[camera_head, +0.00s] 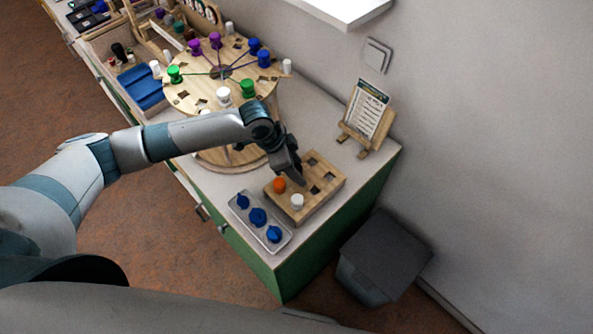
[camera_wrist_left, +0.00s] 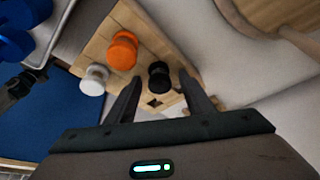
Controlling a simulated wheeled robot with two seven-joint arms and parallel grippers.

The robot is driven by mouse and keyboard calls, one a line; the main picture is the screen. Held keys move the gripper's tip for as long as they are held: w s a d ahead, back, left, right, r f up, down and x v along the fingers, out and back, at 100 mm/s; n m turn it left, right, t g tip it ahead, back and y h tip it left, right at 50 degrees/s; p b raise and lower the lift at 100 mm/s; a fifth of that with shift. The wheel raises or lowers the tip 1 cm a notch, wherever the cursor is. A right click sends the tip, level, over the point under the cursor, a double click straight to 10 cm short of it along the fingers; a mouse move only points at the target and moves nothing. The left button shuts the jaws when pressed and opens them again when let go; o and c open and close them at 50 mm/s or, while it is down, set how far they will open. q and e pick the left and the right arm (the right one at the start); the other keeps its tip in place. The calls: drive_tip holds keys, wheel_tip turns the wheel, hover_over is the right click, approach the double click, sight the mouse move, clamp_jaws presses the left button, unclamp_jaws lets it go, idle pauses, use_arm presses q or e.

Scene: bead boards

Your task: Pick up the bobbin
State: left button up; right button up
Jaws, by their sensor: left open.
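My left gripper (camera_head: 297,178) is over the wooden board with square holes (camera_head: 325,192). In the left wrist view its fingers (camera_wrist_left: 163,84) are apart. A black bobbin (camera_wrist_left: 159,76) stands on the board and shows between the fingertips; I cannot tell whether they touch it. In the head view the gripper hides it. An orange bobbin (camera_head: 279,184) and a white bobbin (camera_head: 297,201) stand beside it on the same board. They also show in the left wrist view, orange (camera_wrist_left: 122,50) and white (camera_wrist_left: 93,80). My right gripper is not in view.
A metal tray (camera_head: 265,236) with blue bobbins lies at the counter's near edge. A round, tiered wooden stand (camera_head: 205,90) with coloured bobbins is behind my arm. A card on a wooden easel (camera_head: 368,112) stands by the wall. A dark bin (camera_head: 385,258) is on the floor.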

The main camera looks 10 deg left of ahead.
sight(300, 169)
use_arm(q)
drive_tip(key=c, duration=1.1)
drive_tip(key=shift+c, duration=0.2)
drive_tip(key=shift+r, duration=0.1)
drive_tip(key=shift+w+r+b, duration=0.1)
drive_tip(key=shift+r+b, duration=0.3)
drive_tip(key=shift+r, duration=0.1)
drive_tip(key=r, duration=0.1)
drive_tip(key=r+b, duration=0.1)
drive_tip(key=d+r, duration=0.1)
drive_tip(key=shift+s+r+b, duration=0.1)
drive_tip(key=shift+s+b, duration=0.15)
drive_tip(key=shift+b, duration=0.15)
drive_tip(key=s+d+r+b, duration=0.3)
drive_tip(key=s+d+r, duration=0.2)
drive_tip(key=d, duration=0.4)
drive_tip(key=shift+d+r, duration=0.15)
drive_tip(key=shift+r, duration=0.75)
drive_tip(key=shift+s, duration=0.1)
